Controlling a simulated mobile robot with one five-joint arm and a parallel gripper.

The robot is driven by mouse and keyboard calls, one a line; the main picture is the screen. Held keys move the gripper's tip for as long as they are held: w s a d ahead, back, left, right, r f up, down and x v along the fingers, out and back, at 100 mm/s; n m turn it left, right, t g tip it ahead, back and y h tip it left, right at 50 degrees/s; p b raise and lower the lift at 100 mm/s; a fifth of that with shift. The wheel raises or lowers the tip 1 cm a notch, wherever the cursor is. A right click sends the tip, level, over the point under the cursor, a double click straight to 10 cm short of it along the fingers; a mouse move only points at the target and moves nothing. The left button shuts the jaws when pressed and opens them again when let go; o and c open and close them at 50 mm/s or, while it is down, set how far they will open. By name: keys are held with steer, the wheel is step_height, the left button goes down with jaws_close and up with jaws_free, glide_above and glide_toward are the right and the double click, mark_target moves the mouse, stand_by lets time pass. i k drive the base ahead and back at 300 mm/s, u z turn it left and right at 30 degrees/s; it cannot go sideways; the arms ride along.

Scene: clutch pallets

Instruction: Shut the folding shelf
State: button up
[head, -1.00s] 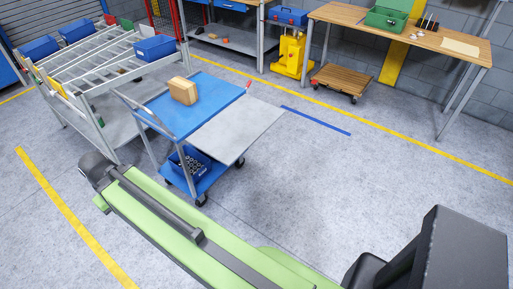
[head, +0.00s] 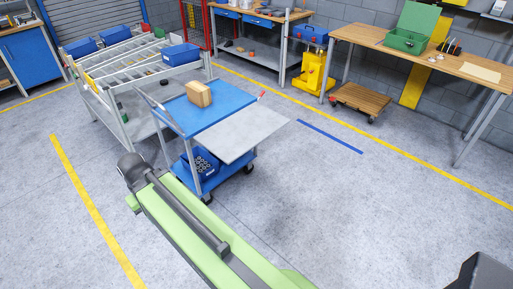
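The folding shelf (head: 245,131) is a flat grey panel on the right side of a blue cart (head: 212,112). It sticks out roughly level with the cart's blue top, so it stands open. A small red-tipped part (head: 262,96) shows at its far corner. My green arm reaches from the bottom edge toward the cart's near left, and its dark far joint is left of the cart. My gripper does not show in the head view, so its fingers cannot be seen.
A cardboard-coloured block (head: 199,93) sits on the cart top, and a blue bin (head: 201,163) is on its lower deck. A white rack (head: 120,98) with blue bins stands close behind left. Workbenches line the back. The floor right of the shelf is clear.

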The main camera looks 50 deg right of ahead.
mark_target(230, 139)
steer(key=z, duration=0.1)
steer(key=i, duration=0.95)
steer(key=u, duration=0.05)
